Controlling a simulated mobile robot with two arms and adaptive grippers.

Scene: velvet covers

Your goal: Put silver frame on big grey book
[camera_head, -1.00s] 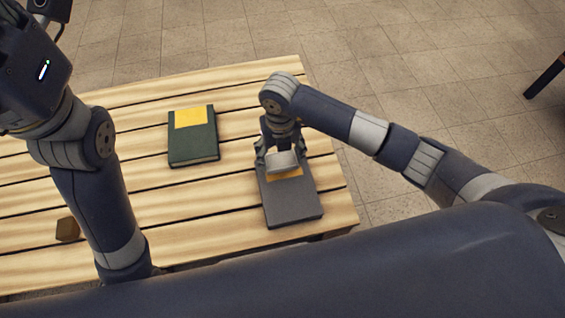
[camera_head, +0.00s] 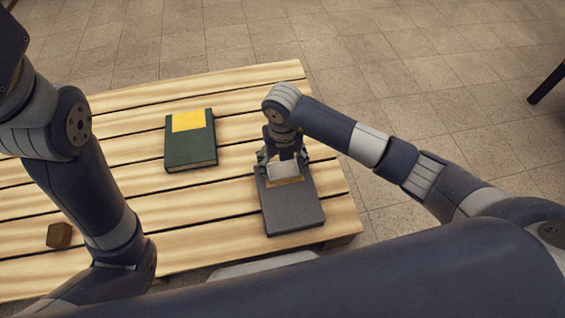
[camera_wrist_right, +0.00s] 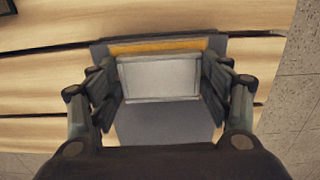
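The big grey book (camera_head: 292,212) lies flat near the right edge of the slatted table, with an orange-yellow patch on its cover. The silver frame (camera_head: 284,171) lies on the far part of this book, over part of the patch; it also shows in the right wrist view (camera_wrist_right: 160,78). My right gripper (camera_head: 283,161) is over the frame, its fingers spread on either side of it. In the wrist view the fingers are close beside the frame's left and right edges and look open. My left gripper is outside the head view; only its arm shows at left.
A dark green book (camera_head: 190,147) with a yellow patch lies left of the grey book. A small brown block (camera_head: 59,235) sits on the table (camera_head: 120,180) near my left arm. Bare slats separate the books.

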